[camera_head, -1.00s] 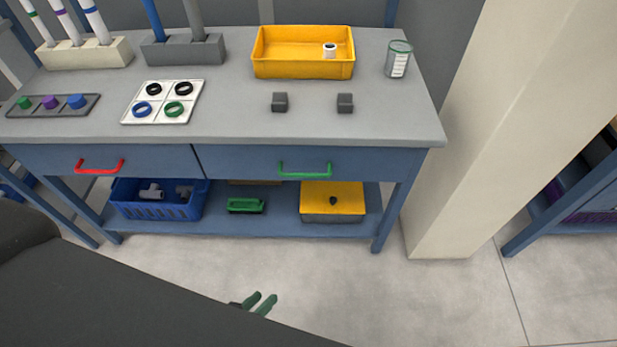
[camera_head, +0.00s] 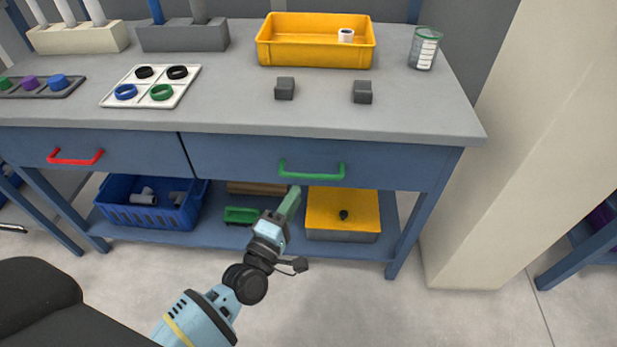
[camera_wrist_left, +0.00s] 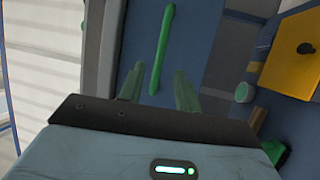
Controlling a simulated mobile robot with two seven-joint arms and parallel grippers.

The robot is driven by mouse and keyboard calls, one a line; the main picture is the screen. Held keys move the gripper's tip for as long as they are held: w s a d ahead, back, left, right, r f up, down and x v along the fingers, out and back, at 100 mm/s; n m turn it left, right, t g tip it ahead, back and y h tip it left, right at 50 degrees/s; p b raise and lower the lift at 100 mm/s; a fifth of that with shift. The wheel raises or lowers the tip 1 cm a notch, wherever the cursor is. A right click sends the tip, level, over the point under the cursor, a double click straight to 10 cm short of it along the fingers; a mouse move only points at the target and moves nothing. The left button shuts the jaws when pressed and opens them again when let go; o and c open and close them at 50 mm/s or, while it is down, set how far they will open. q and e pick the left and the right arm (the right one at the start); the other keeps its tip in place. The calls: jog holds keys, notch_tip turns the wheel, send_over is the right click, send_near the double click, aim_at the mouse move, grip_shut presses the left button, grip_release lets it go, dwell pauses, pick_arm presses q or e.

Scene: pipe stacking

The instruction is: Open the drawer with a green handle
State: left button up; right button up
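The green handle (camera_head: 318,177) is on the front of the right drawer (camera_head: 400,168) under the tabletop; the drawer is shut. My left gripper (camera_head: 293,194) is just below and in front of the handle's left part in the head view. My right gripper is out of view.
A left drawer with a red handle (camera_head: 76,158) is shut. The lower shelf holds a blue crate (camera_head: 150,210) and a yellow-lidded box (camera_head: 343,210). A yellow tray (camera_head: 315,53) and a can (camera_head: 424,50) stand on top. A pale pillar (camera_head: 490,190) stands right.

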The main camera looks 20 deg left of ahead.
aim_at(308, 175)
pick_arm(q)
jog(key=x, duration=0.7)
jog(key=shift+w+r+b, duration=0.1)
jog(key=shift+w+b, duration=0.2)
grip_shut()
